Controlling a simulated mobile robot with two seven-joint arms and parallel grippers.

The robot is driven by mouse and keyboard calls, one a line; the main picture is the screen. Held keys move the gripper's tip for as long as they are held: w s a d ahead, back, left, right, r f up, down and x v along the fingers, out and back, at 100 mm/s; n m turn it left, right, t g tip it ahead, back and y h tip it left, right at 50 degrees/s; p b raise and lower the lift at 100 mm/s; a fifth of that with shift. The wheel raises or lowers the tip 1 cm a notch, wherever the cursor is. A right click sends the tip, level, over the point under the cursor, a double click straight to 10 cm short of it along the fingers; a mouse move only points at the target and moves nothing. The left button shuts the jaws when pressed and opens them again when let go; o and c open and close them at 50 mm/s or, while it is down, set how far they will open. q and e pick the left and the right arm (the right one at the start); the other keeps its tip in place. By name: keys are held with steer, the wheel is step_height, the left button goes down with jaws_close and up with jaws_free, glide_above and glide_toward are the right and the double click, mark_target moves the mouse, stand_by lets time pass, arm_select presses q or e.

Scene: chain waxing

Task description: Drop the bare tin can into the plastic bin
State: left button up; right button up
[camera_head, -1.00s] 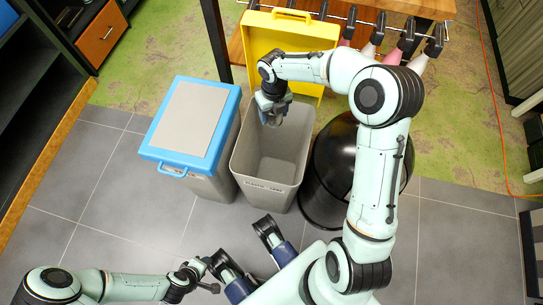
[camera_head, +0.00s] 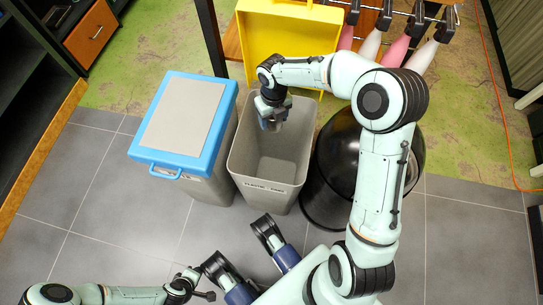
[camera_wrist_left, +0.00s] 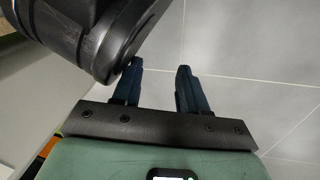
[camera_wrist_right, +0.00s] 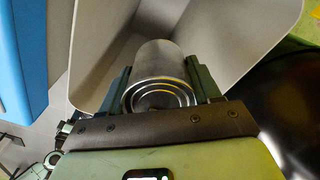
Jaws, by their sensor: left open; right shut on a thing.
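The bare tin can (camera_wrist_right: 160,62) is a plain silver-grey cylinder gripped between both fingers of my right gripper (camera_wrist_right: 160,84). In the head view my right gripper (camera_head: 271,108) hangs over the far left part of the open grey plastic bin (camera_head: 268,198), with the can (camera_head: 271,124) pointing down at the bin's mouth. In the right wrist view the bin's pale walls (camera_wrist_right: 238,35) surround the can's far end. How deep the can sits is unclear. My left gripper (camera_wrist_left: 160,85) is open and empty above the floor; it shows small in the head view (camera_head: 204,284).
A bin with a blue-rimmed lid (camera_head: 183,118) stands left of the plastic bin, and a round black bin (camera_head: 330,165) stands right. A raised yellow lid (camera_head: 285,42) is behind. Pink and white bottles (camera_head: 395,50) hang farther back. Grey floor (camera_head: 100,215) is clear at left.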

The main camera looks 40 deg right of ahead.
steer(key=o, duration=1.1)
arm_select(q)
steer(key=w+r+t+p, duration=0.2)
steer(key=w+r+p, duration=0.1)
steer(key=w+r, duration=0.15)
arm_select(e)
step_height(320, 180, up, 7)
steer(key=shift+f, duration=0.15)
step_height(320, 180, up, 7)
steer(key=shift+f+p, duration=0.1)
steer(key=shift+p, duration=0.8)
arm_select(q)
steer(key=s+d+r+g, duration=0.2)
steer(key=s, duration=0.3)
steer(key=shift+d+m+h, duration=0.3)
steer(key=shift+d, duration=0.1)
